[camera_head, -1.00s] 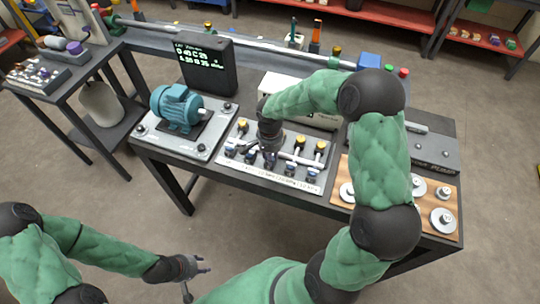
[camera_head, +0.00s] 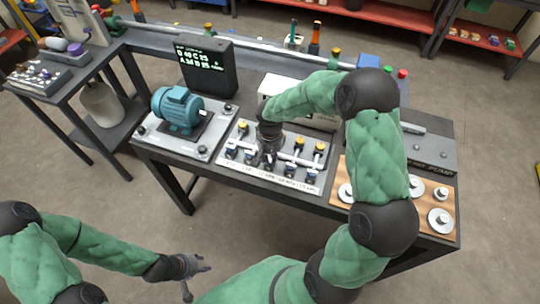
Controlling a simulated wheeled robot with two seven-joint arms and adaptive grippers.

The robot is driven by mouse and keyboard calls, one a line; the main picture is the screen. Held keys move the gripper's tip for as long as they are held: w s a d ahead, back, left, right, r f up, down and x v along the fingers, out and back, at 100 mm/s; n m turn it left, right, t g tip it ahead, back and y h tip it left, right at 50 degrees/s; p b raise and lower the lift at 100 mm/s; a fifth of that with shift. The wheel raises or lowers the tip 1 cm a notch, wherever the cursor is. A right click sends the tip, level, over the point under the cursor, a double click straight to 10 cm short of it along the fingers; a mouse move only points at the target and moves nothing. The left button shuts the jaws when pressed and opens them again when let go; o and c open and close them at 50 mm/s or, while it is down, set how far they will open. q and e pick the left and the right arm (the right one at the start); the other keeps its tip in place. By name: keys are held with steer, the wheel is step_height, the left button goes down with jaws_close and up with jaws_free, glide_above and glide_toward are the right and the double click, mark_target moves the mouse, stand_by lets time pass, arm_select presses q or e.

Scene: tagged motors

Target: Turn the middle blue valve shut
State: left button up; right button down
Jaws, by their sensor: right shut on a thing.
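The valve panel (camera_head: 232,167) is a pale plate on the table with a row of blue valves along its front and yellow-topped valves behind them. My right gripper (camera_head: 268,160) points down onto the middle of the blue row and is shut on the middle blue valve, which is mostly hidden beneath it. Another blue valve (camera_head: 290,169) shows just to its right, and one (camera_head: 231,151) stands at the row's left end. How far the middle valve is turned cannot be told. My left gripper (camera_head: 203,264) is open and empty, low in front of the table.
A teal motor (camera_head: 178,107) on a grey plate stands left of the panel, with a black display (camera_head: 207,68) behind it. A white box (camera_head: 270,84) stands behind my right arm. A wooden board (camera_head: 350,171) with metal weights lies to the right.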

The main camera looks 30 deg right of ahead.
mark_target(270, 159)
steer(key=n+p, duration=0.1)
steer(key=n, duration=0.4)
steer(key=shift+s+n+p, duration=0.1)
steer(key=shift+n+p, duration=0.3)
steer(key=n+p, duration=0.1)
steer(key=n, duration=0.4)
steer(key=shift+p, duration=0.4)
steer(key=c, duration=0.9)
jaws_free()
steer(key=shift+c, duration=0.2)
steer(key=shift+r, duration=0.35)
step_height(270, 159, up, 11)
steer(key=shift+r, duration=0.15)
